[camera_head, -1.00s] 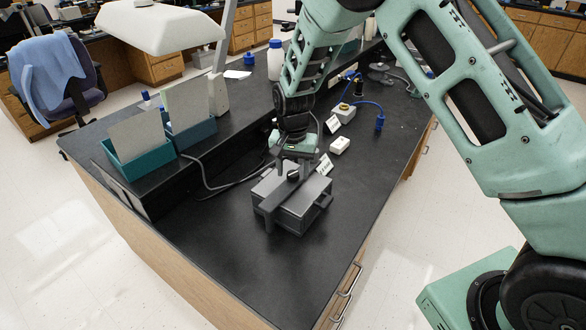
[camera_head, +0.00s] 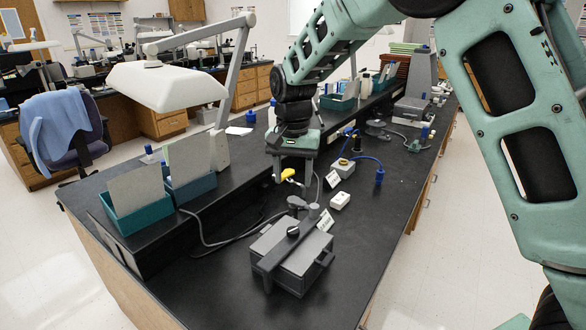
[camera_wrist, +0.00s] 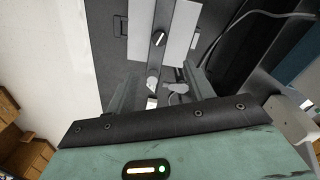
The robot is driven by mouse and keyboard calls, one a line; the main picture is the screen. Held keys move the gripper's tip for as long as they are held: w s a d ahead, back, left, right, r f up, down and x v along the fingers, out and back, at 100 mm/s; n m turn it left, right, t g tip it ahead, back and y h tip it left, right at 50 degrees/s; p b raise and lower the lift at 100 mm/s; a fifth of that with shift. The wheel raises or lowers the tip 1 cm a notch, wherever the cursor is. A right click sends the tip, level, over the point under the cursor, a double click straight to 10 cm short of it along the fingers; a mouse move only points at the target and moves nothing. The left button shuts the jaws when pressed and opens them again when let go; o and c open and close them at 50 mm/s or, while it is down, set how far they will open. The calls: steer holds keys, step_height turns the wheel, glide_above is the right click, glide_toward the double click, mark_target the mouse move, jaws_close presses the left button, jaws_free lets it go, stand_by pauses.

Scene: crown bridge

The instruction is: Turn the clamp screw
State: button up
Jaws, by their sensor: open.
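The clamp screw is a small black knob (camera_head: 293,231) with a pale line across its top. It sits on a dark grey clamp bar (camera_head: 264,266) that runs over a grey box (camera_head: 307,254) on the black bench. My gripper (camera_head: 293,184) is open and empty, raised above and behind the knob, apart from it. In the wrist view, the knob (camera_wrist: 158,39) shows beyond my open gripper (camera_wrist: 158,82), its white line slanting along the bar. Whether the bar is tight on the box cannot be told.
A teal file holder (camera_head: 137,221) and white lamp (camera_head: 166,86) are to the left. The black bench top (camera_head: 220,290) in front is clear.

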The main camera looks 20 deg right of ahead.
step_height(320, 180, up, 2)
steer(key=shift+r, duration=0.1)
stand_by(0.4)
steer(key=s+a+n+y, duration=0.1)
steer(key=s+a+n, duration=0.25)
steer(key=s, duration=0.45)
steer(key=s+a+n, duration=0.3)
steer(key=s+a, duration=0.1)
steer(key=s, duration=0.5)
steer(key=s+d+f+n, duration=0.1)
steer(key=s+n, duration=0.6)
steer(key=s, duration=1)
steer(key=shift+f, duration=0.55)
